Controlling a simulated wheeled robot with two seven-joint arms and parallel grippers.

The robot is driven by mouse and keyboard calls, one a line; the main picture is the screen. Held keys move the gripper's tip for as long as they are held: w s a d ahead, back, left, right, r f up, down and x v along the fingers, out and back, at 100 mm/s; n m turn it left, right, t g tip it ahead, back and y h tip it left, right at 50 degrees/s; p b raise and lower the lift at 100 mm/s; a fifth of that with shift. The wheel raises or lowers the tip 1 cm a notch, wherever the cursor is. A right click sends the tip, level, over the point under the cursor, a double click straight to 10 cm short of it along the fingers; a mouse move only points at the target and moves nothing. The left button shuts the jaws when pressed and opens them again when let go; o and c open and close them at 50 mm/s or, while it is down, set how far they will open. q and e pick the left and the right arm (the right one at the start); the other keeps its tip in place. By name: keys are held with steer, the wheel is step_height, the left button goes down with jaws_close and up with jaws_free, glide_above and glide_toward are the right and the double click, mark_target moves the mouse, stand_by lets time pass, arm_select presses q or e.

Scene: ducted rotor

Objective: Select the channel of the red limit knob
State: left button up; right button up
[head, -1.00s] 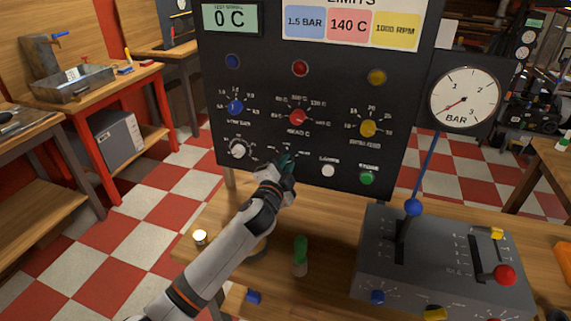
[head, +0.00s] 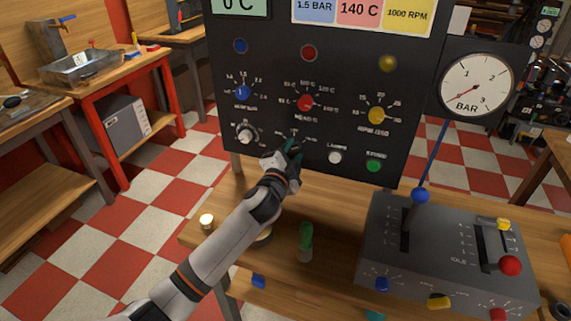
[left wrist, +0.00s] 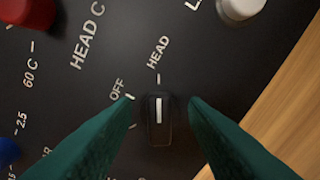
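In the left wrist view a small black selector knob (left wrist: 159,122) sits on the dark panel. Its white pointer line points at the tick under the word HEAD; OFF is printed to its left. My left gripper (left wrist: 163,104) has its green fingers on either side of this knob, with a gap on both sides. In the head view the left gripper (head: 291,148) is at the lower middle of the panel (head: 270,75) and hides the selector. The red limit knob (head: 306,103) is above it, labelled HEAD C. My right gripper is not in view.
A blue knob (head: 243,92), yellow knob (head: 376,116), white knob (head: 245,136), white button (head: 335,157) and green button (head: 373,166) surround the gripper. A grey lever box (head: 440,260) stands at right. A green-topped cylinder (head: 305,240) stands near my left arm.

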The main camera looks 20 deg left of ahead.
arm_select(q)
steer(key=s, duration=1.1)
steer(key=shift+s+a+b, duration=0.15)
steer(key=shift+a+b, duration=0.05)
steer(key=shift+b, duration=0.2)
steer(key=s+a+f+n+g+y, duration=0.2)
steer(key=s+f+n+g, duration=0.55)
steer(key=s+f, duration=0.6)
steer(key=s+f+n+g+h, duration=0.1)
steer(key=s+f+n+g, duration=0.15)
steer(key=s, duration=0.65)
steer(key=s+f+n+g+h, duration=0.15)
steer(key=s+g, duration=0.25)
steer(key=s, duration=0.4)
step_height(320, 180, down, 26)
steer(key=s+m+g, duration=0.1)
steer(key=g, duration=0.1)
steer(key=s+a+f+g+y, duration=0.1)
steer(key=s+a+f, duration=0.1)
steer(key=s+f, duration=1.5)
